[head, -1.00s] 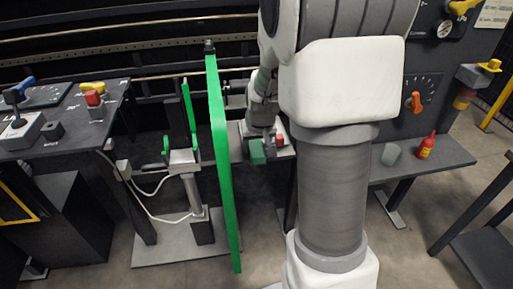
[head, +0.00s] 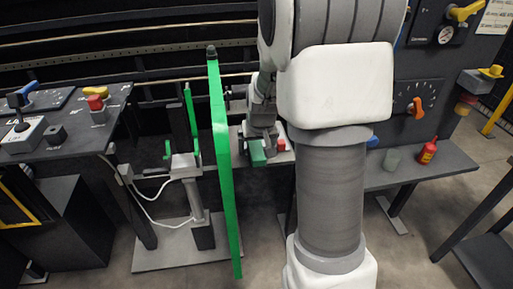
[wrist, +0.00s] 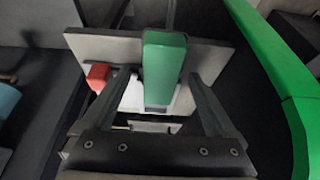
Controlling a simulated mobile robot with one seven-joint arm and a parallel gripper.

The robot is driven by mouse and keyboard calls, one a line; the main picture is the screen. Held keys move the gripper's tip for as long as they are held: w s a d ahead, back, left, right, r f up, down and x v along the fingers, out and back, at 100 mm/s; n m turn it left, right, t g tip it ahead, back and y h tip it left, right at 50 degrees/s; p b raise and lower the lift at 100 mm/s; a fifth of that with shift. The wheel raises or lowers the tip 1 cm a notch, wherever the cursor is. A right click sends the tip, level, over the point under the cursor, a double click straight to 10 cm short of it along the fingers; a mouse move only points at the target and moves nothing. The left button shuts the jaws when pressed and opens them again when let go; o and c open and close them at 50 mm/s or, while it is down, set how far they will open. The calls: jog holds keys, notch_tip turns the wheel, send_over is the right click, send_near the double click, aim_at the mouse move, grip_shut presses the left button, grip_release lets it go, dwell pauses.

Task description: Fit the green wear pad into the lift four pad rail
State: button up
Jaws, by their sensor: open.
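The green wear pad (head: 257,153) shows beside a red block (head: 281,145) on a light tray on the far bench. In the wrist view the green pad (wrist: 163,65) stands over a grey plate (wrist: 105,45), and the red block (wrist: 97,76) is to its left. My gripper (wrist: 155,95) is open, its two fingers spread on either side of the pad's near end, with gaps visible. I cannot tell how deep the pad sits between them. In the head view my gripper (head: 268,143) is partly hidden by my arm. I cannot tell which part is the lift four pad rail.
A tall green beam (head: 224,160) stands close left of my gripper; it also shows in the wrist view (wrist: 280,65). A grey stand with green uprights (head: 185,165) is further left.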

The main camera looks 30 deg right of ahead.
jog(key=p+v, duration=0.3)
jog(key=v, duration=1.4)
jog(key=shift+r, duration=0.2)
jog(key=shift+a, duration=0.1)
